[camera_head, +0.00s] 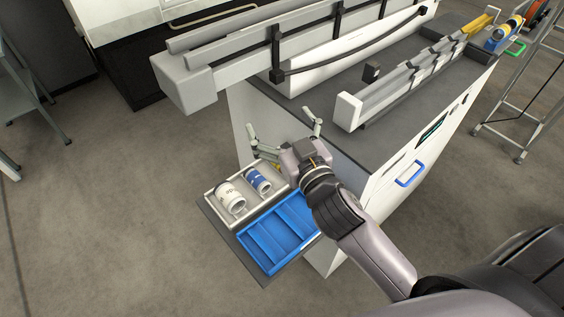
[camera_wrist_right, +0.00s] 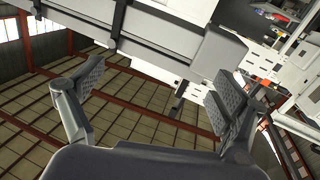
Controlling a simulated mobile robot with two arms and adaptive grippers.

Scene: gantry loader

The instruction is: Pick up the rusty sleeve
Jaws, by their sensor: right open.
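I cannot make out a rusty sleeve in either view. In the head view, a white sleeve with dark lettering (camera_head: 230,199) and a blue-and-white sleeve (camera_head: 258,181) lie in a pale tray (camera_head: 214,210). A small yellow piece (camera_head: 276,165) shows at that tray's far end, partly hidden by my right gripper (camera_head: 283,136). The right gripper is open and empty, above the far end of the trays beside the machine cabinet. In the wrist view its two pads (camera_wrist_right: 153,90) stand wide apart with nothing between them. My left gripper is not in view.
A blue divided tray (camera_head: 262,252) looks empty beside the pale tray; my arm covers its right end. The white machine cabinet (camera_head: 385,213) with a blue handle (camera_head: 409,174) stands close on the right. A grey gantry beam (camera_head: 186,85) overhangs. Floor at left is clear.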

